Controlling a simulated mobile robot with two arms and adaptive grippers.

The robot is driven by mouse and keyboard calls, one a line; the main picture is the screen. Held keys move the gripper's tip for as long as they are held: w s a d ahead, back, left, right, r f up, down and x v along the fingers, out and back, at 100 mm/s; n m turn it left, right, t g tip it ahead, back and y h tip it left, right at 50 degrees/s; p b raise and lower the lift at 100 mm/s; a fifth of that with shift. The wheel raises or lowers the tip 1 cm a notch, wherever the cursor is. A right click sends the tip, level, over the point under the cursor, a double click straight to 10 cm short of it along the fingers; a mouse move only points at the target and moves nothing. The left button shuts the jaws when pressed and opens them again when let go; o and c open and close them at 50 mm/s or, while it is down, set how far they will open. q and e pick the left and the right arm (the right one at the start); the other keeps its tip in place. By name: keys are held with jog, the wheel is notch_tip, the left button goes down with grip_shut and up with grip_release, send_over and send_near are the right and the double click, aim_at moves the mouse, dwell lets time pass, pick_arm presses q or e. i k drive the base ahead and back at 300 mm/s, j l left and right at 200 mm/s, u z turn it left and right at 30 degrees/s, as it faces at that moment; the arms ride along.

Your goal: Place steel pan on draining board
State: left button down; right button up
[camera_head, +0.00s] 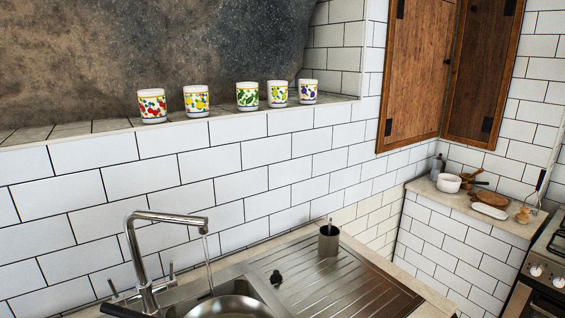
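A round, shiny steel pan (232,308) sits in the sink under the tap, cut off by the bottom edge of the view. The ribbed steel draining board (345,293) lies to the right of the sink, mostly bare. Neither of my grippers is in view.
A dark grey cup (328,241) stands at the draining board's back edge. A small black object (276,278) lies at its left end. Several patterned cups (247,96) line the ledge above. A white pot (448,183) stands on the right counter, near the stove (548,275).

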aim_at(303, 286)
jog(key=i+l+z, duration=0.15)
jog(key=l, duration=0.25)
jog(key=i+l+z, duration=0.3)
jog(key=i+l, duration=0.15)
jog(key=l, duration=0.25)
